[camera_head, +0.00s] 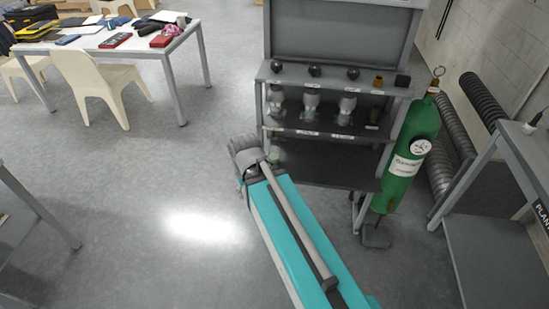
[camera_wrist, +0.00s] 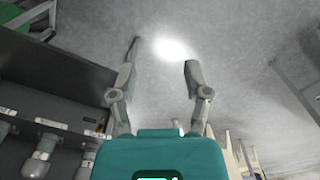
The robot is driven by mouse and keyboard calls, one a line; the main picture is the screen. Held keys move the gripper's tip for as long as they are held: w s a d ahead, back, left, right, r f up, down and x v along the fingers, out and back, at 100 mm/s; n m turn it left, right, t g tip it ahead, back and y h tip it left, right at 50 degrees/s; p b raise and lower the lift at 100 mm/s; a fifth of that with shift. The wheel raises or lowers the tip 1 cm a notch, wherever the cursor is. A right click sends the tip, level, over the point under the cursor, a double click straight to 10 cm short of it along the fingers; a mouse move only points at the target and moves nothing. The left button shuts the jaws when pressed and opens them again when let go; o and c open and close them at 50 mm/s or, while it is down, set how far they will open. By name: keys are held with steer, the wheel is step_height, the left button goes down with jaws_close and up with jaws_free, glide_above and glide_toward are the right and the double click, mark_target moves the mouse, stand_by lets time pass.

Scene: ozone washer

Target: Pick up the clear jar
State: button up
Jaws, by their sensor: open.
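Several clear jars with grey fittings stand upright in a row on the middle shelf of a dark rack; one clear jar (camera_head: 311,103) is near the middle of that row. I cannot tell which one is meant. In the wrist view, a jar (camera_wrist: 40,158) and part of another show at the lower left, outside my fingers. My gripper (camera_wrist: 160,75) is open and empty, with only grey floor visible between and beyond its fingers.
A grey bench (camera_head: 490,255) is far right. A white table (camera_head: 110,45) with chairs is back left. The floor (camera_head: 130,220) at left is clear.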

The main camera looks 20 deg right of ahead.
steer(key=shift+o, duration=1)
steer(key=shift+f, duration=0.1)
steer(key=shift+o, duration=0.8)
steer(key=shift+w+d+f+b, duration=0.15)
steer(key=shift+w+f+b, duration=0.05)
steer(key=shift+f+b, duration=0.1)
steer(key=n+t+h+b, duration=1.25)
steer(key=n+b, duration=1.65)
steer(key=b, duration=2.1)
glide_toward(273, 157)
steer(key=s+d+t+y, duration=0.1)
steer(key=s+t+y, duration=0.1)
steer(key=t+y, duration=0.1)
steer(key=shift+f+g+h, duration=0.25)
steer(key=shift+f, duration=0.1)
steer(key=shift+x, duration=4.35)
